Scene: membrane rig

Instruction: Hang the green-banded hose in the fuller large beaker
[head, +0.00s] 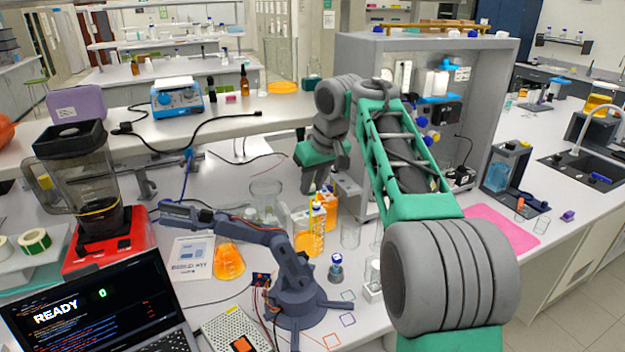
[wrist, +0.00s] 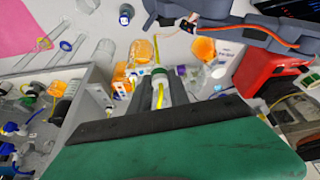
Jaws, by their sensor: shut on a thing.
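My gripper (head: 320,188) points down above the glassware at the middle of the bench and is shut on a slim yellow piece that I take to be the hose (wrist: 160,94). A dark green band shows near the fingertips in the wrist view. In the head view a thin yellow line runs below the gripper, in front of orange liquid. A beaker with orange liquid (head: 309,238) stands below the gripper; it also shows in the wrist view (wrist: 142,50). A large clear beaker (head: 265,192) stands to the left; its fill level is unclear.
A small dark robot arm (head: 290,270) stands in front, with an orange flask (head: 230,262) beside it. Clear glassware (head: 350,235) stands to the right. A grey cabinet (head: 350,110) is close behind on the right, and a raised shelf (head: 225,120) runs behind on the left.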

